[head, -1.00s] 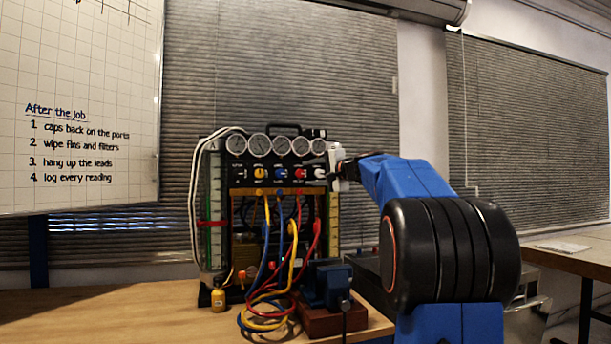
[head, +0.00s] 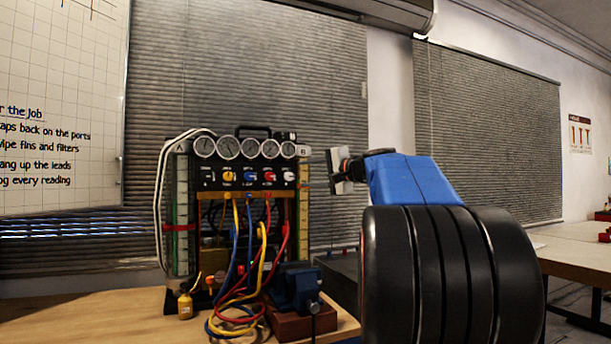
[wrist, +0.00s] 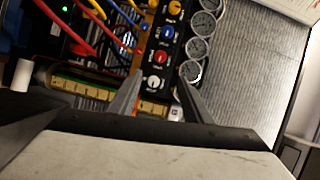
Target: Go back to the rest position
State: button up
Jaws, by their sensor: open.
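My gripper (head: 334,172) is to the right of the gauge rig's panel in the head view, clear of it, with a gap of blind showing between them. In the wrist view its two fingers (wrist: 158,100) are apart, with nothing held between them. The gauge rig (head: 245,178) stands on the wooden bench, with a row of round gauges on top and coloured knobs below. In the wrist view the white knob (wrist: 155,83) and the red knob (wrist: 161,57) show beyond the fingertips.
Yellow, red and blue hoses (head: 250,270) hang from the rig's front. A blue vise (head: 296,289) on a red-brown block and a small yellow bottle (head: 185,305) stand on the bench (head: 100,318). Another table (head: 575,255) is at the right. A whiteboard (head: 60,110) hangs at left.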

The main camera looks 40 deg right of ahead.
dwell(0.4)
jog(key=s+a+f+n+g+y, duration=0.1)
jog(key=s+a+f+n+g, duration=0.3)
jog(key=a+f, duration=0.85)
jog(key=s+a+f+n+g+y, duration=0.1)
jog(key=s+a+f+n+g, duration=0.35)
jog(key=a+f, duration=0.8)
jog(key=s+a+f+n+g+h, duration=0.2)
jog(key=s+a+f+n, duration=0.1)
jog(key=s+f, duration=0.9)
jog(key=s+a+f+n+g+h, duration=0.1)
jog(key=s+a+f+n+g, duration=0.1)
jog(key=s+f, duration=1)
jog(key=shift+s+a+f+n+h, duration=0.15)
jog(key=shift+a+f+n+h, duration=0.25)
jog(key=shift+a+f+n, duration=0.5)
